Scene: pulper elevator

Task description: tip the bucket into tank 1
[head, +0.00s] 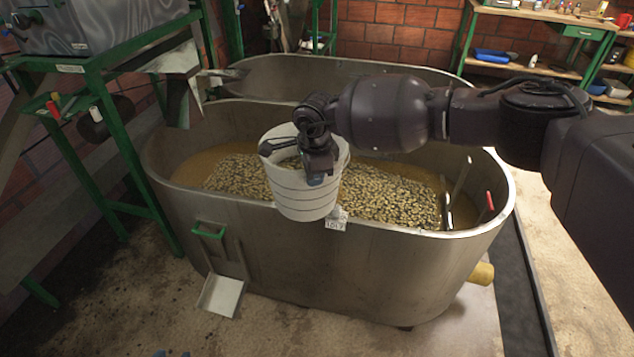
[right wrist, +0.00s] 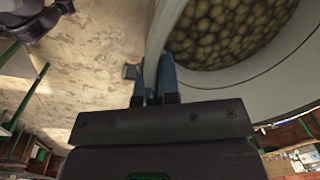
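A white bucket with dark bands (head: 300,197) hangs at the near rim of the front steel tank (head: 350,265), close to upright. In the right wrist view the bucket (right wrist: 285,75) holds many round tan pieces (right wrist: 225,30). My right gripper (head: 318,175) is at the bucket's near-right rim; in the right wrist view its blue-tipped fingers (right wrist: 157,85) straddle the bucket wall and appear shut on it. The front tank holds brownish liquid with a layer of tan pieces (head: 390,200). I cannot read which tank is tank 1. My left gripper is out of view.
A second steel tank (head: 330,72) stands behind. A green frame (head: 105,90) with a machine is at left. A green-handled gate and white chute (head: 220,295) are on the front tank's near side. A workbench (head: 540,15) is at back right.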

